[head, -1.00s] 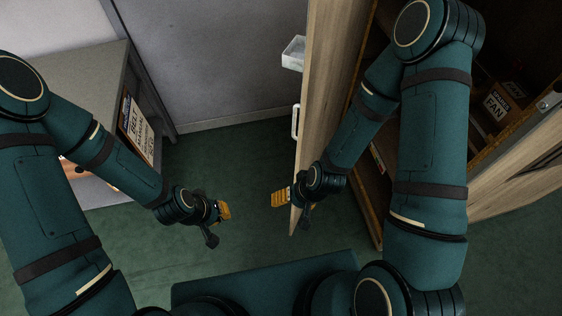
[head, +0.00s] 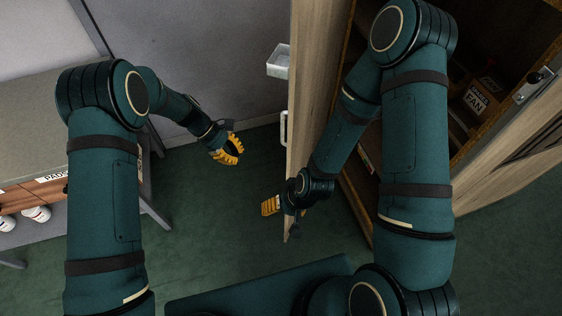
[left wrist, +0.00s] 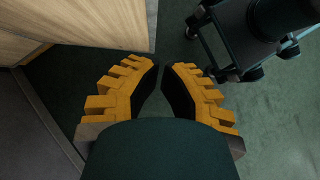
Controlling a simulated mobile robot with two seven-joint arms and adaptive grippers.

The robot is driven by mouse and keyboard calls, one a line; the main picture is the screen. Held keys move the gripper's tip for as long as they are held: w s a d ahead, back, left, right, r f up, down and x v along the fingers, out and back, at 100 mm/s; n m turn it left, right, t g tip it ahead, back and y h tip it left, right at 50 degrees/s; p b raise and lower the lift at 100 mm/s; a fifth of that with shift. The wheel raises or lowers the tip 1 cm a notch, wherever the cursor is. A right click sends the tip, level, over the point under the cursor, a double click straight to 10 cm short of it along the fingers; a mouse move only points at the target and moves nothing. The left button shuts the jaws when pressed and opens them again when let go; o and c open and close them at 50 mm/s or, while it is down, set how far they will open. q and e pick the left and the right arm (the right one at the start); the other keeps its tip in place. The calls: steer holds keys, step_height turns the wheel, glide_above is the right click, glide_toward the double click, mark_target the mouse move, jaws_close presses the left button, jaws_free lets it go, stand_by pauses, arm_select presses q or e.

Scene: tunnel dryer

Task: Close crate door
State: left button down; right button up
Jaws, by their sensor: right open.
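The wooden crate door (head: 310,110) stands swung open in the head view, seen nearly edge-on, with a white handle (head: 284,128) on its left face. My right gripper (head: 270,205) is open at the door's lower free edge, with its orange fingers on the left side; whether it touches the door is unclear. My left gripper (head: 228,150) is empty, left of the door and apart from it. In the left wrist view its orange fingers (left wrist: 160,68) curve close together with a narrow gap. A pale wooden panel (left wrist: 90,20) lies ahead of them there.
A small clear tray (head: 280,62) is fixed on the door above the handle. The open cabinet interior (head: 440,90) holds a box labelled fan (head: 477,100). Another wooden door with a latch (head: 534,86) stands at right. A grey bench (head: 30,120) is at left. Green floor (head: 200,235) is free between.

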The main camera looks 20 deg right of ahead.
arm_select(q)
steer(key=w+d+r+g, duration=0.1)
steer(key=w+d+r, duration=0.1)
steer(key=d+r, duration=0.2)
steer(key=s+d+f, duration=0.6)
steer(key=d, duration=0.3)
steer(key=shift+s+f+h, duration=0.3)
steer(key=shift+f+h, duration=0.05)
steer(key=shift+h, duration=0.05)
arm_select(e)
steer(key=shift+f, duration=0.1)
arm_select(q)
steer(key=shift+s, duration=0.1)
